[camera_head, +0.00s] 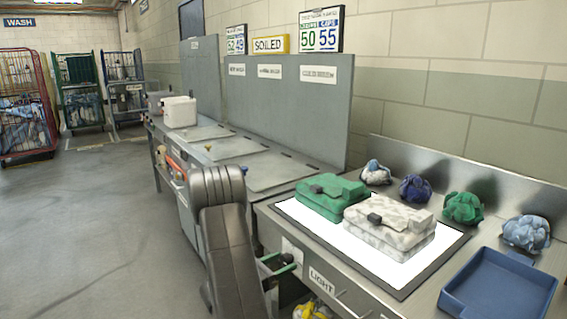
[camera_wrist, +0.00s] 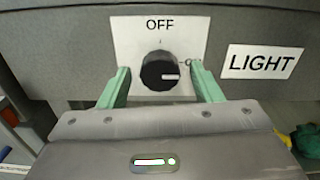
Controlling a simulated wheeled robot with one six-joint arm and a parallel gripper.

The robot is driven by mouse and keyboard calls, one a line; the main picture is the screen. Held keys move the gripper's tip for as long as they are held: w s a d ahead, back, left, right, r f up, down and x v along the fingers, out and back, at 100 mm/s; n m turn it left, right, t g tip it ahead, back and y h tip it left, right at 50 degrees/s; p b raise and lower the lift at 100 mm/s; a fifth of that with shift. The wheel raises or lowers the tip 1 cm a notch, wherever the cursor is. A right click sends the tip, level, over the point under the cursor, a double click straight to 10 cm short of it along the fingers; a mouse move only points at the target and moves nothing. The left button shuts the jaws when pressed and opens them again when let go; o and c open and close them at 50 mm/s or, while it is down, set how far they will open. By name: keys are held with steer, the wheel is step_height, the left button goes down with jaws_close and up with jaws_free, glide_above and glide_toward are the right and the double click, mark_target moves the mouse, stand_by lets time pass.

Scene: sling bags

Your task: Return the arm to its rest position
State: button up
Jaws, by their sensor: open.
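My gripper (camera_wrist: 160,70) is open in the wrist view, with one green finger on each side of a black round knob (camera_wrist: 157,72). I cannot tell whether the fingers touch the knob. The knob's white mark points right, while the word OFF stands above it. A LIGHT label (camera_wrist: 262,62) is to the right. In the head view my arm (camera_head: 228,240) reaches down in front of the bench, with my green gripper fingers (camera_head: 280,266) low at its front face. The knob is hidden there.
A bright white light panel (camera_head: 350,245) on the bench bears a green bag (camera_head: 328,193) and a patterned grey-white bag (camera_head: 385,228). Several cloth bundles (camera_head: 463,208) line the back. A blue tray (camera_head: 497,287) sits at right. The floor (camera_head: 90,230) at left is clear.

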steer(key=n+p, duration=0.1)
steer(key=p, duration=0.1)
steer(key=n+p, duration=0.1)
steer(key=n, duration=0.1)
steer(key=n+p, duration=0.1)
steer(key=p, duration=0.1)
steer(key=shift+r+n+p, duration=0.25)
steer(key=shift+n+p, duration=0.1)
steer(key=shift+n, duration=0.05)
steer(key=shift+f+n+p, duration=0.15)
steer(key=shift+n+p, duration=0.65)
steer(key=shift+f, duration=0.1)
steer(key=shift+s+d, duration=0.1)
